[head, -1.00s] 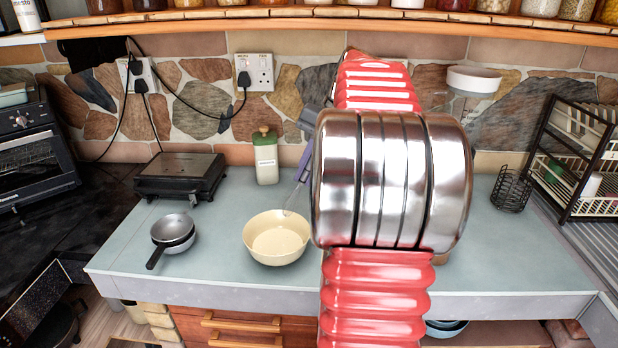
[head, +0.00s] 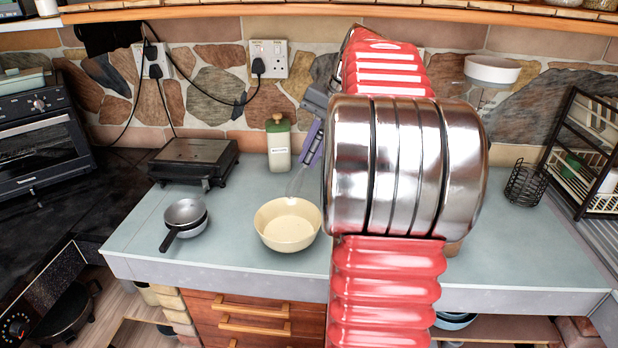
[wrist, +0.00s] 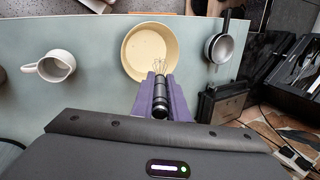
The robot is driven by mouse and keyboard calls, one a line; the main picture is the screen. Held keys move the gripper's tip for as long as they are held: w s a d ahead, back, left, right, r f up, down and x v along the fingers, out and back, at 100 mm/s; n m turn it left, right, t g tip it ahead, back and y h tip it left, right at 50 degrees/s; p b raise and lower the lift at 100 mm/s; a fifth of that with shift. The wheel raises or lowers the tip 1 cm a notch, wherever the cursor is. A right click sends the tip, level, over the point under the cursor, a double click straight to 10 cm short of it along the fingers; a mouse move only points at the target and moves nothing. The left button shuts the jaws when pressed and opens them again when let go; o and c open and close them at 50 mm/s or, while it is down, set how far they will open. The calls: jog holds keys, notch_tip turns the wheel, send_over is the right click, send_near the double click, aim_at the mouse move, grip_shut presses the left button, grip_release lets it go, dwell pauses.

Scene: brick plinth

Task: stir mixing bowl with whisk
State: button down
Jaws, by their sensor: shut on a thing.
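The cream mixing bowl (head: 287,228) stands on the counter, left of my arm in the head view. It also shows at the top middle of the wrist view (wrist: 134,70). My gripper (wrist: 160,92), with purple fingers, is shut on the black handle of the whisk (wrist: 159,69). In the wrist view the wire end of the whisk overlaps the bowl's rim on the near right side. In the head view my gripper (head: 313,142) is partly hidden behind my arm, and the whisk wires (head: 296,182) show faintly above the bowl's back edge. I cannot tell whether the wires are inside the bowl.
Grey pans (head: 185,217) stand left of the bowl. A black scale-like appliance (head: 194,162) and a green-lidded canister (head: 279,145) stand behind. A white jug (wrist: 55,66) is across the bowl from the pans. Bare counter (head: 510,235) lies at the right.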

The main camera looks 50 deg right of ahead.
jog(key=shift+w+a, duration=0.5)
jog(key=shift+s+d+f, duration=0.1)
notch_tip(320, 180, down, 13)
jog(key=shift+r, duration=0.2)
dwell(2.0)
jog(key=shift+s, duration=0.1)
dwell(0.4)
